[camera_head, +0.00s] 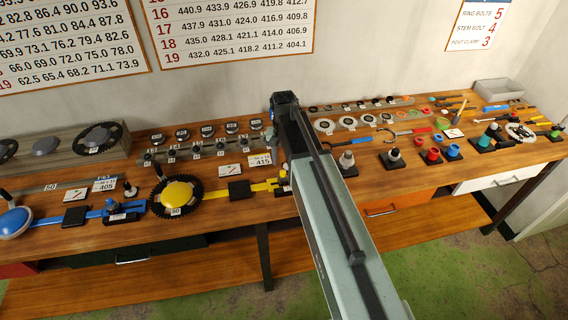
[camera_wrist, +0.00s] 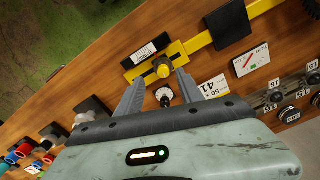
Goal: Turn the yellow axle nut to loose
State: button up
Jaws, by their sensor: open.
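The yellow axle nut (camera_wrist: 163,70) is a small round yellow knob on a yellow bracket (camera_wrist: 137,72) at the end of a long yellow bar, in the wrist view. The bracket also shows in the head view (camera_head: 283,188), partly behind my arm. My gripper (camera_wrist: 160,77) is open, with one grey finger on each side of the nut in the picture. I cannot tell whether the fingers touch it or how far above it they are. In the head view my arm hides my fingers. A black-and-white scale plate (camera_wrist: 145,53) lies beside the nut.
A small dark knob with a white dial (camera_wrist: 165,96) sits between my fingers, close to the nut. A black block (camera_wrist: 229,24) rides on the yellow bar. A yellow-capped chainring (camera_head: 177,194) is left of it. Several dark stands and coloured parts crowd the bench on the right.

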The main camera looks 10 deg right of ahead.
aim_at(283, 171)
jog(key=shift+w+r+m, duration=0.3)
jog(key=shift+w, duration=0.55)
jog(key=shift+s+f+b, duration=0.1)
jog(key=shift+f+b, duration=0.35)
jog(key=shift+b, duration=0.05)
notch_tip(283, 171, down, 7)
jog(key=b, duration=0.7)
jog(key=shift+f, duration=0.1)
jog(key=shift+d, duration=0.1)
grip_shut()
